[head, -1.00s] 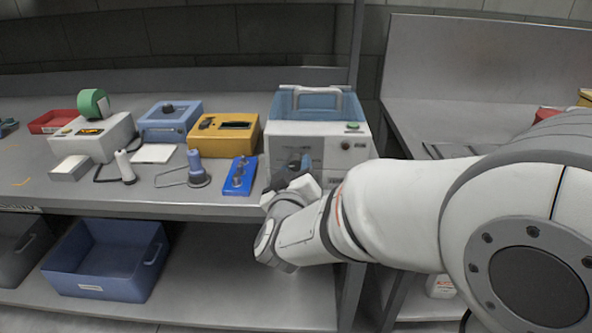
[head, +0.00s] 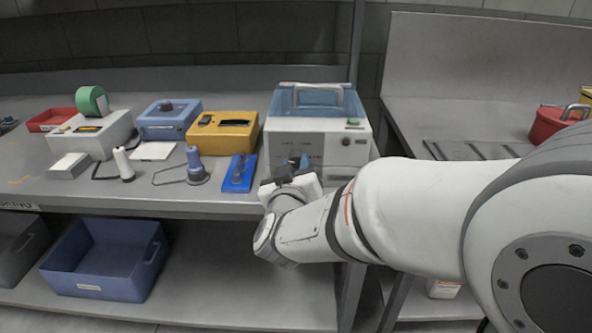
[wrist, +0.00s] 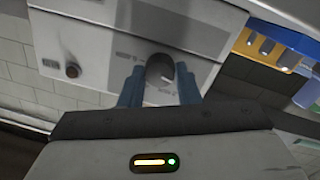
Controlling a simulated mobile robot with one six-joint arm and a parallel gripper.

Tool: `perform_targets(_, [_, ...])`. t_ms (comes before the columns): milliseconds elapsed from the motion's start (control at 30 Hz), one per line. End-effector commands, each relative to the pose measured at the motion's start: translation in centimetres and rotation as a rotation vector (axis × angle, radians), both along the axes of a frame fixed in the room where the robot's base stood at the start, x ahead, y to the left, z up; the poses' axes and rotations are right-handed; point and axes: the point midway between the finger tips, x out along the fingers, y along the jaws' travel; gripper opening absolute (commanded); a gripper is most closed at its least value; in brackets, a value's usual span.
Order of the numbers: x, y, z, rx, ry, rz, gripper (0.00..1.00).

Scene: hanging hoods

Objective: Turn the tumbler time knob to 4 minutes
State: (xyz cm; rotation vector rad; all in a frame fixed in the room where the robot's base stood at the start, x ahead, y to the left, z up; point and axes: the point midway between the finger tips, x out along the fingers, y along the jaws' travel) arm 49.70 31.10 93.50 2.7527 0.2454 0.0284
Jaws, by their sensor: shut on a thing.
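The tumbler (head: 282,128) is a white box with a clear blue lid and a carry handle. It stands at the right end of the left bench. Its time knob (wrist: 160,67) is dark and round-ended, on the front panel, in the upper middle of the wrist view. My gripper (wrist: 158,88) has its two blue fingers on either side of the knob and is shut on it. The dial marks are too blurred to read.
A dark red button (wrist: 73,70) is on the same panel. A blue tray with small knobs (head: 240,174) lies just left of the tumbler. A yellow box (head: 222,132) stands behind it. A red pot (head: 550,124) is on the right bench.

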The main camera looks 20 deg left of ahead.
Motion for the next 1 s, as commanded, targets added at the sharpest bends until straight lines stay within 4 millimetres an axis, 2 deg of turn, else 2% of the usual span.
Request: perform_targets(1000, [0.0, -0.08, -0.22, 0.938, 0.224, 0.0, 0.07])
